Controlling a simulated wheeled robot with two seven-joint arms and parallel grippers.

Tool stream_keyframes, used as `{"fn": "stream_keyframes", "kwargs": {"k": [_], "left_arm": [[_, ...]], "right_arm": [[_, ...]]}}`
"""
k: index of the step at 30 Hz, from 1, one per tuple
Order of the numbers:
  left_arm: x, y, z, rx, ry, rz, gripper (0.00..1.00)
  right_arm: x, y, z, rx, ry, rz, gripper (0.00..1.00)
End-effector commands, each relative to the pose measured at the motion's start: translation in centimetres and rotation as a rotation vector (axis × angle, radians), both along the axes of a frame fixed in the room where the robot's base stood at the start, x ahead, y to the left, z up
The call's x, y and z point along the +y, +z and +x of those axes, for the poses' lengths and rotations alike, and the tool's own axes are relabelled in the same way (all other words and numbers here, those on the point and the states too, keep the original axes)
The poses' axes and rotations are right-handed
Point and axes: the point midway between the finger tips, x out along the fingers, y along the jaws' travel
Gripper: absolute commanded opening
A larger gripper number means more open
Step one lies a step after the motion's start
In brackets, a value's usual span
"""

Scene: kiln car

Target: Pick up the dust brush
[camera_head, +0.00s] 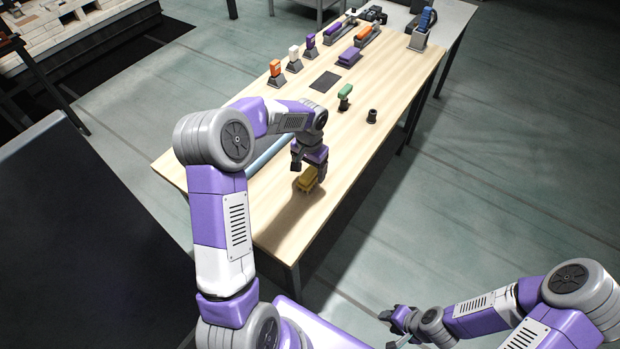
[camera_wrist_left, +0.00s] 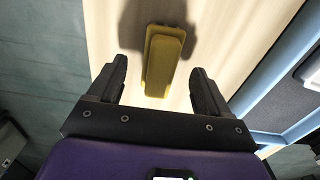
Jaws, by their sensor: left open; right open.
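A yellow object (camera_head: 307,181), which appears to be the dust brush, lies on the near part of the wooden table (camera_head: 290,225). In the left wrist view it shows as a yellow block (camera_wrist_left: 163,62) with a long raised top part, lying lengthwise between the finger lines. My left gripper (camera_head: 309,168) is open and points down just above it. In the wrist view one finger is on each side, with a gap to the yellow body. My right gripper (camera_head: 392,318) is open and empty, low at the bottom right, away from the table.
Farther along the table stand a green-topped item (camera_head: 345,92), a small dark cup (camera_head: 371,116), a dark flat pad (camera_head: 325,82) and several coloured items on stands. A blue item (camera_head: 425,20) sits in a grey holder at the far right. The table's near right part is clear.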

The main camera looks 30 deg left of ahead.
Motion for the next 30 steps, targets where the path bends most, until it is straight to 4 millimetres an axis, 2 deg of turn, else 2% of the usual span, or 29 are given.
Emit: {"fn": "stream_keyframes", "kwargs": {"k": [7,10,16,27,30], "left_arm": [[0.2,-3.9,0.4,0.003,0.003,-0.002,0.79],[0.2,-4.5,0.4,0.001,0.003,-0.002,0.79],[0.2,-4.4,0.5,0.0,0.003,-0.002,0.77],[0.2,-4.4,0.4,0.0,0.004,-0.002,0.2],[0.2,-4.4,0.5,0.0,0.004,-0.002,0.19]], "right_arm": [[0.0,-1.2,0.0,0.0,0.0,0.0,0.43],[0.0,-1.3,0.0,0.0,0.0,0.0,0.43],[0.0,-1.2,0.0,0.0,0.0,0.0,0.43],[0.0,-1.2,0.0,0.0,0.0,0.0,0.43],[0.0,-1.2,0.0,0.0,0.0,0.0,0.43]]}}
